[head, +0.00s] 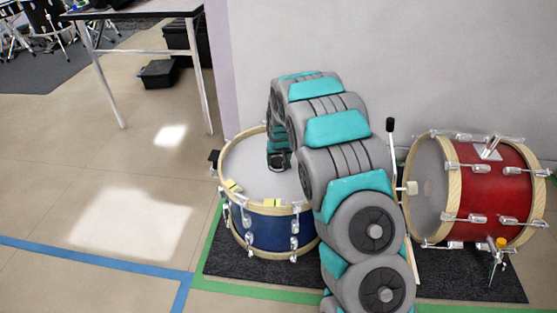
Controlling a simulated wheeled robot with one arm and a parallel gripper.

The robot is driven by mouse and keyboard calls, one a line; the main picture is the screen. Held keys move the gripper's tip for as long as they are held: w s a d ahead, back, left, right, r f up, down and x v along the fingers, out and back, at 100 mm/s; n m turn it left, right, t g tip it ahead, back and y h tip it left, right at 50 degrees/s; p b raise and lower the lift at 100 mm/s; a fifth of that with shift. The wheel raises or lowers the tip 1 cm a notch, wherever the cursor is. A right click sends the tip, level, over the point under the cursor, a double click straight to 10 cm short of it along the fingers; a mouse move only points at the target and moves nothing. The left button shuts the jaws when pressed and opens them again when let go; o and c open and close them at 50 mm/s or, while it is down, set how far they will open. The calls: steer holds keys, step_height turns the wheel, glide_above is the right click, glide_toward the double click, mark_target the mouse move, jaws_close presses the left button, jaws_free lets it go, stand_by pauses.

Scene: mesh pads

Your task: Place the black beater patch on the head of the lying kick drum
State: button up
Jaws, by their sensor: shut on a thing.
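A blue kick drum (262,224) lies with its pale head (250,166) facing up, ringed by a light wooden hoop. My arm comes from the lower right and bends over the drum. My gripper (279,162) points down over the right-hand part of the drum head, shut on a dark thing that I take to be the black beater patch. The patch is too small and dark to make out clearly, and I cannot tell whether it touches the head. My arm hides the right side of the drum.
Yellow pieces (232,186) sit at the front hoop. A red drum (490,195) with a beater (390,126) beside it stands at the right. Both drums are on a dark mat (240,264). A wall (400,60) is behind. A table (140,12) stands back left; the left floor is clear.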

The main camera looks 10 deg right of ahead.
steer(key=o, duration=1.5)
steer(key=shift+f, duration=0.1)
steer(key=shift+c, duration=0.2)
steer(key=shift+s+r, duration=0.1)
steer(key=shift+r, duration=0.45)
steer(key=s+r+g, duration=0.1)
steer(key=s+r, duration=1.4)
steer(key=s+r+g, duration=0.2)
steer(key=s, duration=1.7)
steer(key=s+r+g, duration=0.3)
steer(key=s, duration=1.6)
steer(key=shift+s+n, duration=0.3)
steer(key=shift+s, duration=0.05)
